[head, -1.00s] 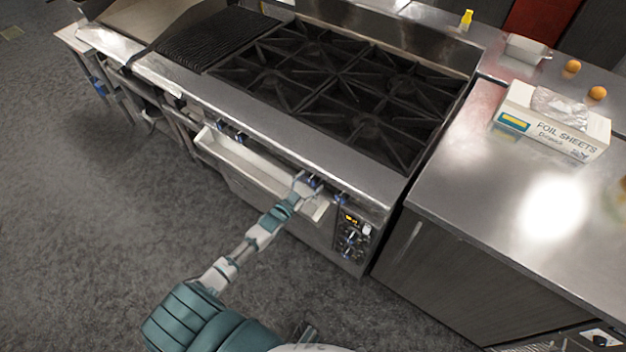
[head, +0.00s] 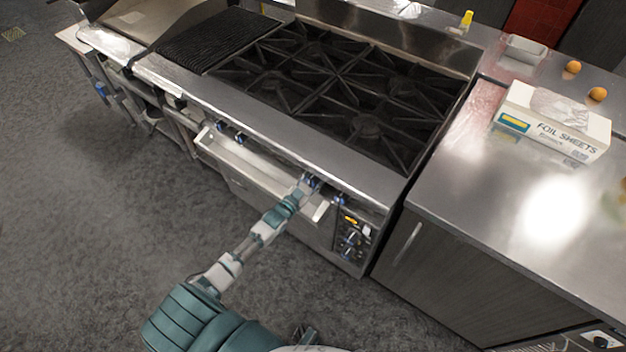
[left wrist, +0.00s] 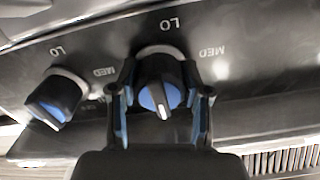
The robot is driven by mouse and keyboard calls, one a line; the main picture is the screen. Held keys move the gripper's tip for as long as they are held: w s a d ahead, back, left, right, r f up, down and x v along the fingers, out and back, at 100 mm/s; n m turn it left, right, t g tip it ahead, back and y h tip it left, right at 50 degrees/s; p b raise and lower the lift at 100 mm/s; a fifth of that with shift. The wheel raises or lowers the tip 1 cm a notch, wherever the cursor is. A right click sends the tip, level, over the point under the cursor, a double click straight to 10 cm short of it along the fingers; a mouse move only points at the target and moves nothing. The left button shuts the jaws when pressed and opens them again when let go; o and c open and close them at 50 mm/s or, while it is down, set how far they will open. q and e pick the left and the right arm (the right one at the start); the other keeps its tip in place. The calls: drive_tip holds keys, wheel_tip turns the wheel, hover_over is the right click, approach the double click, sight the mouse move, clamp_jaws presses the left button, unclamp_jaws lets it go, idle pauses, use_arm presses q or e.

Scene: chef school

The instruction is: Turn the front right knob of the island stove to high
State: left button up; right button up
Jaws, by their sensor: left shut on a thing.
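The island stove (head: 270,110) has a row of blue-and-black knobs on its front. My left gripper (head: 309,184) is at the front panel, on a knob just left of the rightmost knob (head: 341,199). In the left wrist view, the fingers of my left gripper (left wrist: 160,103) stand on both sides of the gripped knob (left wrist: 159,88) and are shut on it. Its white pointer faces down in that view, away from the upside-down LO label above it. A neighbouring knob (left wrist: 54,100) is free at the left.
An open white drawer or tray (head: 255,160) juts out below the knobs. An oven control panel (head: 351,235) is at the lower right. A steel counter (head: 460,210) with a foil box (head: 555,125) stands to the right. The floor at the left is clear.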

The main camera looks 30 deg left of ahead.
use_arm(q)
drive_tip(key=shift+n, duration=0.7)
drive_tip(key=n, duration=0.3)
drive_tip(key=shift+n+p, duration=0.4)
drive_tip(key=shift+f+n, duration=0.1)
drive_tip(key=shift+n, duration=1.2)
use_arm(e)
drive_tip(key=shift+s+d+f, duration=0.1)
drive_tip(key=shift+s+f, duration=0.55)
drive_tip(key=shift+f, duration=0.25)
use_arm(q)
drive_tip(key=o, duration=1.2)
drive_tip(key=shift+c, duration=0.2)
drive_tip(key=shift+s, duration=0.1)
drive_tip(key=s+a, duration=0.1)
drive_tip(key=s, duration=1)
drive_tip(key=shift+s, duration=0.4)
